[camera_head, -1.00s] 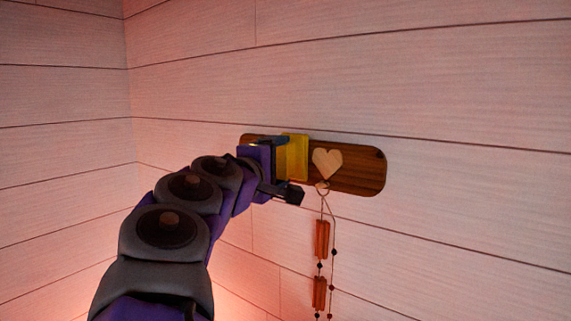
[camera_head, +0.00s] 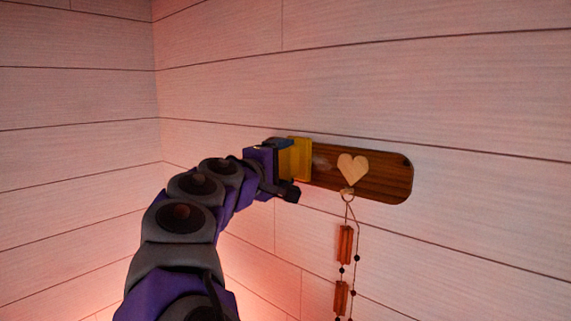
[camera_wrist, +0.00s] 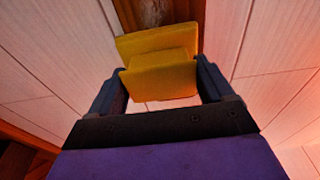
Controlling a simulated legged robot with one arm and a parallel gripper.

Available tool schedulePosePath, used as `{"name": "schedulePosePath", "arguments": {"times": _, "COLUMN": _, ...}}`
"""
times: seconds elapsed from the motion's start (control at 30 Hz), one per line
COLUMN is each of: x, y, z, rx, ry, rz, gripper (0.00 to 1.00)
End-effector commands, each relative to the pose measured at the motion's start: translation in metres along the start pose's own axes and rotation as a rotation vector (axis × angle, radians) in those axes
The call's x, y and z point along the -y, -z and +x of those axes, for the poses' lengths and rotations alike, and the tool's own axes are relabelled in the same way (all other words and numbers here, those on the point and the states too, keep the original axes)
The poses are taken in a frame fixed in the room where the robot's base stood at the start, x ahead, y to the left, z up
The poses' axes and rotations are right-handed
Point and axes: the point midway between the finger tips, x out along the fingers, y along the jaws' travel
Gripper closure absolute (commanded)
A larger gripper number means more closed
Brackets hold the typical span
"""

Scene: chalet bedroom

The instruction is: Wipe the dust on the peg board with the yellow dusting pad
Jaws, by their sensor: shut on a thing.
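The peg board (camera_head: 388,180) is a dark wooden plank with rounded ends on the plank wall, with a pale heart on it. A faint pale smudge (camera_head: 322,161), likely dust, shows between the pad and the heart. A speckled pale patch (camera_wrist: 152,12) also shows on the board in the wrist view. My gripper (camera_head: 287,166) is shut on the yellow dusting pad (camera_head: 303,160), which the wrist view (camera_wrist: 158,75) shows between both fingers. The pad is at the board's left part, its face toward the board; contact cannot be told. My gripper and pad hide the board's left end.
A string of orange-brown wooden pieces and dark beads (camera_head: 344,245) hangs from a ring below the heart, right of my gripper. The pale plank wall (camera_head: 470,90) around the board is bare. A wall corner stands to the left.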

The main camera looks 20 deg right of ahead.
Motion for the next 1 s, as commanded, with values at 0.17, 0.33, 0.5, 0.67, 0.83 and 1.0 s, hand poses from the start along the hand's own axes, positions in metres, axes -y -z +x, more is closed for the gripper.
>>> {"name": "schedulePosePath", "arguments": {"times": 0.17, "x": 0.001, "y": -0.002, "z": 0.001, "rx": 0.002, "ry": 0.002, "rz": 0.0, "gripper": 0.44}}
{"name": "schedulePosePath", "arguments": {"times": 0.33, "x": 0.0, "y": -0.001, "z": -0.005, "rx": 0.0, "ry": 0.001, "rz": 0.001, "gripper": 0.44}}
{"name": "schedulePosePath", "arguments": {"times": 0.5, "x": -0.001, "y": 0.002, "z": -0.022, "rx": -0.002, "ry": -0.002, "rz": 0.001, "gripper": 0.44}}
{"name": "schedulePosePath", "arguments": {"times": 0.67, "x": -0.001, "y": 0.006, "z": -0.038, "rx": -0.001, "ry": -0.002, "rz": -0.001, "gripper": 0.44}}
{"name": "schedulePosePath", "arguments": {"times": 0.83, "x": 0.0, "y": 0.009, "z": -0.052, "rx": -0.001, "ry": -0.001, "rz": 0.0, "gripper": 0.44}}
{"name": "schedulePosePath", "arguments": {"times": 1.0, "x": 0.0, "y": 0.009, "z": -0.061, "rx": -0.001, "ry": 0.0, "rz": 0.0, "gripper": 0.44}}
